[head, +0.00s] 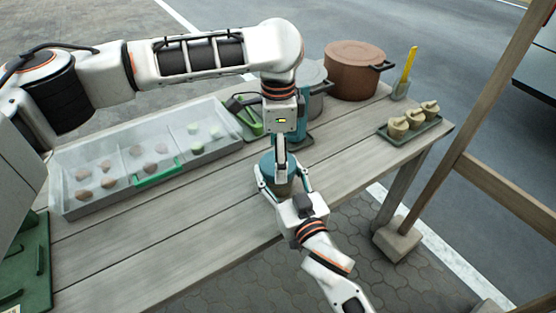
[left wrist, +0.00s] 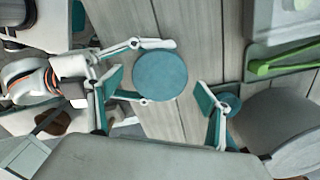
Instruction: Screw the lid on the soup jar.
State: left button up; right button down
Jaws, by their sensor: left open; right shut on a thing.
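The soup jar (head: 280,186) stands upright near the front edge of the wooden table, mostly hidden by the grippers. The round blue lid (head: 267,163) is on top of it; I cannot tell whether it is threaded. The lid shows as a full disc in the left wrist view (left wrist: 160,75). My right gripper (head: 282,189) comes from the front and is shut on the jar, one finger on each side. My left gripper (head: 281,158) points down from above, over the lid.
A clear-lidded tray (head: 200,160) with several round lumps lies to the left. A teal object (head: 302,122), a grey pot (head: 318,95) and a brown pot (head: 352,70) stand behind.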

pick_arm(q)
notch_tip(320, 180, up, 10)
dwell(0.3)
pick_arm(e)
jog(key=c, duration=0.7)
grip_release()
jog(key=shift+c, duration=0.2)
jog(key=v, duration=1.2)
